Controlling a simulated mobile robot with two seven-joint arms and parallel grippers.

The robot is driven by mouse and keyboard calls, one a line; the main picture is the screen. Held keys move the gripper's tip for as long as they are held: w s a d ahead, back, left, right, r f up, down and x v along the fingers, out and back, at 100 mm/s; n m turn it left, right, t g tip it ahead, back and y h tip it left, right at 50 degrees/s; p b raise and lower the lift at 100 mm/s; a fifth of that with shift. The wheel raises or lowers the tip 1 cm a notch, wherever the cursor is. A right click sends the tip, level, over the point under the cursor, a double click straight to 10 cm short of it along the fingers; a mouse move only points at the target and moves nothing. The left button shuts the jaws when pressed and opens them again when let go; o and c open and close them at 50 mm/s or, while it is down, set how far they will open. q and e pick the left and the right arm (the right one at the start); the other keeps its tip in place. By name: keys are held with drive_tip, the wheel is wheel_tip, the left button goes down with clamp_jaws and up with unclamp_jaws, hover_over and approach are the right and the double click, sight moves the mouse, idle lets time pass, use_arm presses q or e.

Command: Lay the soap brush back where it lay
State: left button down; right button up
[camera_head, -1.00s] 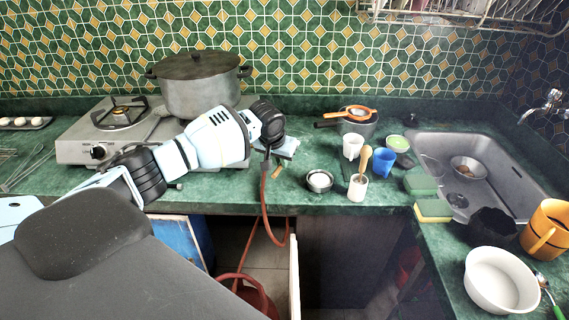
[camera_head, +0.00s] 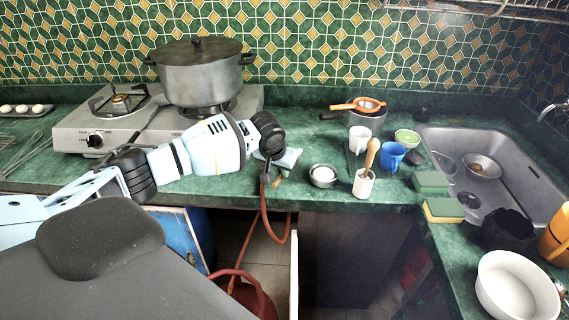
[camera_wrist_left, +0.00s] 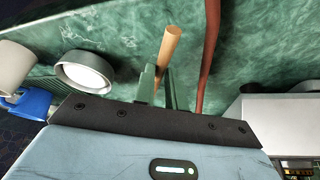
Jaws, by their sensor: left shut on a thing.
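The soap brush (camera_head: 277,181) shows as a short wooden handle below my left gripper (camera_head: 272,176), near the counter's front edge. In the left wrist view, the wooden handle (camera_wrist_left: 168,52) rises between the green-grey fingers of my left gripper (camera_wrist_left: 160,88), which is shut on it. The brush's other end is hidden, and I cannot tell whether the brush touches the counter. A small metal bowl (camera_head: 323,176) with a white piece in it stands just right of the gripper; it also shows in the wrist view (camera_wrist_left: 85,72). My right gripper is out of view.
A red hose (camera_head: 263,215) hangs over the counter edge beside the gripper. A white cup (camera_head: 364,184) with a wooden-handled tool stands to the right, before a blue mug (camera_head: 391,157). The hotplate (camera_head: 70,135) with a large pot (camera_head: 200,77) is behind left.

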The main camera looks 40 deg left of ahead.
use_arm(q)
drive_tip(key=shift+f, duration=0.35)
drive_tip(key=shift+r, duration=0.1)
drive_tip(key=shift+f, duration=0.6)
drive_tip(key=c, duration=1.4)
unclamp_jaws()
drive_tip(key=shift+o, duration=0.2)
drive_tip(key=shift+r, duration=0.1)
